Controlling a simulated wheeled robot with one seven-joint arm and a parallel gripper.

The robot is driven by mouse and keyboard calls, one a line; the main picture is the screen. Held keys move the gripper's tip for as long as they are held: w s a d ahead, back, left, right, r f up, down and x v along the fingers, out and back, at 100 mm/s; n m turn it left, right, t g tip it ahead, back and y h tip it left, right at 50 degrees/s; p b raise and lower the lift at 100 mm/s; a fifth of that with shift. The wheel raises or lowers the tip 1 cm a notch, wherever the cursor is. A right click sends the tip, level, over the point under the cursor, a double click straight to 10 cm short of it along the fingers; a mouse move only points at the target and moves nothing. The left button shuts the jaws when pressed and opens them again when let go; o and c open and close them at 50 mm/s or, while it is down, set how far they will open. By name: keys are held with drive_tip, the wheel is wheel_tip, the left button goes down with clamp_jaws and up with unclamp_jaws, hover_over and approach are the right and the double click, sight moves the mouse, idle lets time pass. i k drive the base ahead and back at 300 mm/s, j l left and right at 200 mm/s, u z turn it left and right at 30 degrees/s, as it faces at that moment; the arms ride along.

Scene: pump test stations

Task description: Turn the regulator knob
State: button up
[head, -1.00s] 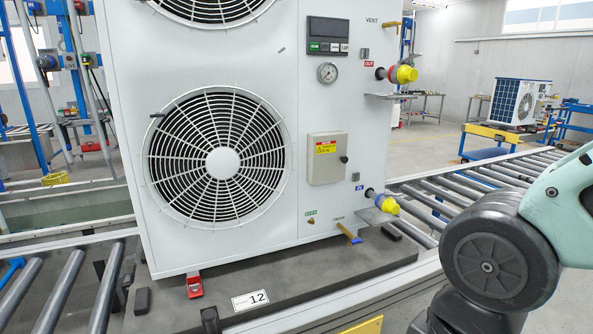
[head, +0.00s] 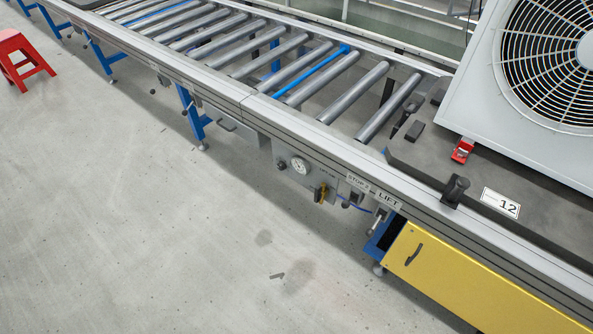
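A grey panel (head: 318,180) hangs under the conveyor's front rail, near the middle of the head view. It carries a small round gauge (head: 299,166) with a white face. A small dark knob (head: 281,164) sits at the panel's left edge, beside the gauge; it looks like the regulator knob, but it is too small to read its setting. My gripper is not in view.
A "STOP 2 LIFT" label (head: 388,199) and small levers are right of the panel. A yellow cabinet (head: 455,275) stands below the rail. A red stool (head: 22,60) is far left. The floor in front is clear.

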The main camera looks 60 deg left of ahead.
sight(280, 166)
drive_tip(key=u, duration=1.85)
drive_tip(key=i+l+u, duration=0.25)
drive_tip(key=i+u, duration=0.15)
drive_tip(key=i+l+u, duration=0.35)
drive_tip(key=i, duration=0.2)
drive_tip(key=i+l+u, duration=0.4)
drive_tip(key=l, duration=0.15)
